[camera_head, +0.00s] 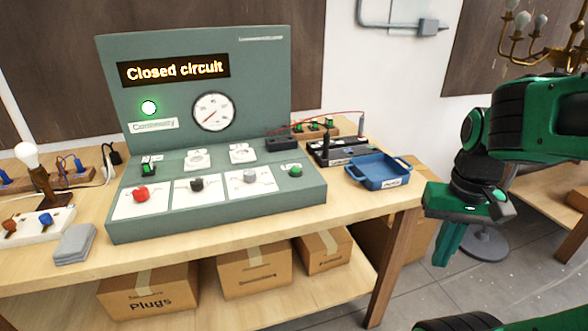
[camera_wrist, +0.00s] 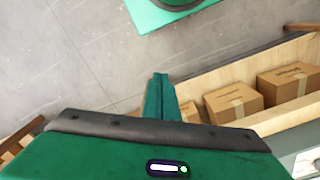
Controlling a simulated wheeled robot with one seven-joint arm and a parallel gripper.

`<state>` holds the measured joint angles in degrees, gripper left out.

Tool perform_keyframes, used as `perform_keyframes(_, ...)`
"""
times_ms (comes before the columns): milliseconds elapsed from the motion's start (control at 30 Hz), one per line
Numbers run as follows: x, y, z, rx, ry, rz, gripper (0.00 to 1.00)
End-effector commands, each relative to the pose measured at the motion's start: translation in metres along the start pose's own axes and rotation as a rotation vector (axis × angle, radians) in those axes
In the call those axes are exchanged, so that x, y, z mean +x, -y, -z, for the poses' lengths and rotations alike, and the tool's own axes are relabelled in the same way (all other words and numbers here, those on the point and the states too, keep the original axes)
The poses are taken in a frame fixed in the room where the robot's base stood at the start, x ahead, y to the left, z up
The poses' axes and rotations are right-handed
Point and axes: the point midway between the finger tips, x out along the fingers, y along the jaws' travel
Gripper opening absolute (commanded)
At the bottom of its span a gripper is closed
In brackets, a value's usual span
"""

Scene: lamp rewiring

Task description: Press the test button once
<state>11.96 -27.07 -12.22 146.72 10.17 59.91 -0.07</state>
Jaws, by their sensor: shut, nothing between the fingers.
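A grey-green test console (camera_head: 220,222) stands on the wooden workbench. Its display (camera_head: 173,70) reads "Closed circuit", and a green lamp (camera_head: 149,107) labelled "Continuity" is lit. A green button (camera_head: 295,170) sits at the right end of the sloped front; its small label is too fine to read, so I cannot confirm it is the test button. A red knob (camera_head: 140,194), a black knob (camera_head: 197,184) and a grey knob (camera_head: 250,176) sit left of it. My gripper (camera_head: 442,260) is shut and empty, pointing down right of the bench, well away from the console. Its fingers show in the wrist view (camera_wrist: 160,82).
A blue tray (camera_head: 378,184) and a black device (camera_head: 340,150) with leads stand right of the console. A lamp (camera_head: 30,160) with a lit bulb stands at the left. Cardboard boxes (camera_head: 253,272) sit below.

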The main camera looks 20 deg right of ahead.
Motion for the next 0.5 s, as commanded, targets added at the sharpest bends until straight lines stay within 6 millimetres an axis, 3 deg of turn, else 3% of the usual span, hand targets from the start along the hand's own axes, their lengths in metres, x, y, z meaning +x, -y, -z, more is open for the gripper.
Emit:
perform_keyframes(67, -0.006, -0.001, -0.002, -0.005, -0.026, 0.012, 0.0)
perform_keyframes(233, -0.02, 0.034, 0.044, -0.063, -0.109, 0.05, 0.0)
perform_keyframes(367, -0.039, 0.083, 0.098, -0.135, -0.21, 0.123, 0.0)
perform_keyframes(500, -0.061, 0.148, 0.149, -0.211, -0.308, 0.232, 0.0)
